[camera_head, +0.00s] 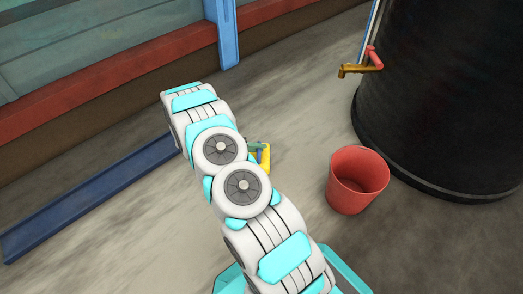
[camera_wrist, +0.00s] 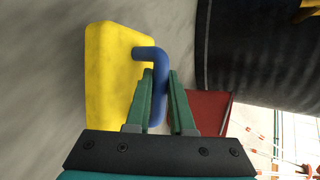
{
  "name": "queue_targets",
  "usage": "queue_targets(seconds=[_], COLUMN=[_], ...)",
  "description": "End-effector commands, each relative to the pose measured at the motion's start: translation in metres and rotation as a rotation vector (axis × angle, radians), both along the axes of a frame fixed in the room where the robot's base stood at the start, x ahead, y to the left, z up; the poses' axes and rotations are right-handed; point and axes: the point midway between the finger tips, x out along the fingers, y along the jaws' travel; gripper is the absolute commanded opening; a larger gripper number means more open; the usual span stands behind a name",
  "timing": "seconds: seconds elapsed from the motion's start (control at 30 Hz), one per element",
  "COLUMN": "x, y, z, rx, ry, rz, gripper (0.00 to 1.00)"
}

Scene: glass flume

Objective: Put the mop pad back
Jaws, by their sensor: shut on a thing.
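The mop pad (camera_wrist: 108,80) is a yellow block with a bent blue handle (camera_wrist: 158,60). In the wrist view it lies left of and beyond my fingers. My gripper (camera_wrist: 160,92) is shut on the blue handle, with one green finger on each side. In the head view only a small yellow part of the pad (camera_head: 264,158) shows, beside my arm. The rest of it and most of my gripper are hidden behind the arm there. I cannot tell whether the pad touches the floor.
A red bucket (camera_head: 354,181) stands on the floor right of my arm. Behind it is a big black tank (camera_head: 450,100) with a brass tap (camera_head: 358,69). A long dark blue channel (camera_head: 85,202) lies at left. The glass flume (camera_head: 100,40) with a blue post (camera_head: 227,35) runs along the back.

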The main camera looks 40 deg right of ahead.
Motion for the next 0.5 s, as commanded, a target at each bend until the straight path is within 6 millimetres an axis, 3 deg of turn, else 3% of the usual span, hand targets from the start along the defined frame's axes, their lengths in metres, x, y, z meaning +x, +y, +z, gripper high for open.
queue_targets(seconds=[0.2,0.33,0.5], x=[0.011,0.012,0.012], y=[-0.024,-0.027,-0.027], z=[-0.004,-0.008,-0.029], rx=[0.002,0.0,0.001], ry=[0.003,0.004,0.003], rz=[-0.001,0.0,-0.001], gripper=[0.0,0.0,0.0])
